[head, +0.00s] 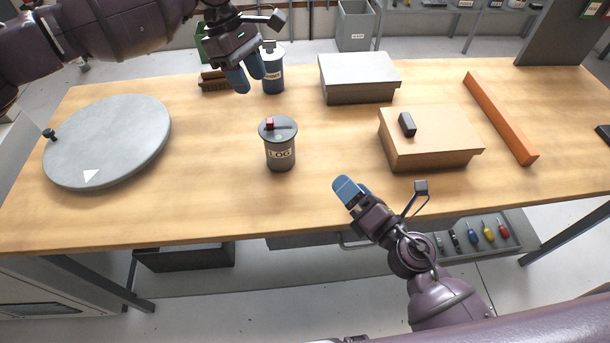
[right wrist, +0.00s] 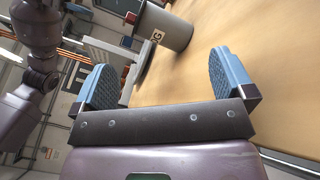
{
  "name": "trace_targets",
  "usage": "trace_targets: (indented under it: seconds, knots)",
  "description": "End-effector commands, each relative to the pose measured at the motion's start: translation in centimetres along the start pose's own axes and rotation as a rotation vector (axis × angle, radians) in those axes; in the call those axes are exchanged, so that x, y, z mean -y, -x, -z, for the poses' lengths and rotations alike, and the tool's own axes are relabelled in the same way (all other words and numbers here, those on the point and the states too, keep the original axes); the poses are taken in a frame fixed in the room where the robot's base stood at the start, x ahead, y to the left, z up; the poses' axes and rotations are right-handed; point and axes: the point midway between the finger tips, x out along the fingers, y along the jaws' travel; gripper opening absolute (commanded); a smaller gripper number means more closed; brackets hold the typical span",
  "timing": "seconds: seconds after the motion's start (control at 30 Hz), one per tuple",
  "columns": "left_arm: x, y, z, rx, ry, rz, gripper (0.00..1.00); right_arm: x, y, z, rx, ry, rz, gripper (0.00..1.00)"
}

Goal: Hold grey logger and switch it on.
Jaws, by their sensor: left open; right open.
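The grey logger (head: 280,150) is an upright cylinder with a "LOG" label, standing near the middle of the table. A small red switch (head: 269,123) sits on its lid. My left gripper (head: 244,79) is open and empty above the table, behind and left of the logger. My right gripper (head: 350,190) is near the front edge, right of the logger and apart from it. The right wrist view shows its blue fingers (right wrist: 165,82) spread with nothing between them.
A blue-grey canister (head: 273,74) stands behind the logger, near my left gripper. A round grey disc (head: 110,140) lies at left. A grey box (head: 358,80), a cardboard-coloured box (head: 430,140) with a black block (head: 407,124), and an orange bar (head: 498,115) are at right.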

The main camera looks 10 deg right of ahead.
Motion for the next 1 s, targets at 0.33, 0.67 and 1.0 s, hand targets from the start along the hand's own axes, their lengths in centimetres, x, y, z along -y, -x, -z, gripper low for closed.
trace_targets:
  seconds: [0.33,0.67,1.0]
  knots:
    - [0.0,0.0,0.0,0.000,0.000,0.000,0.43,-0.7,-6.2,3.9,-0.009,0.651,0.053,1.00]
    - [0.0,0.0,0.0,0.000,0.000,0.000,0.43,-1.4,-9.0,5.5,-0.028,0.942,0.071,1.00]
    - [0.0,0.0,0.0,0.000,0.000,0.000,0.43,-1.2,-12.7,5.5,-0.028,0.954,0.070,1.00]
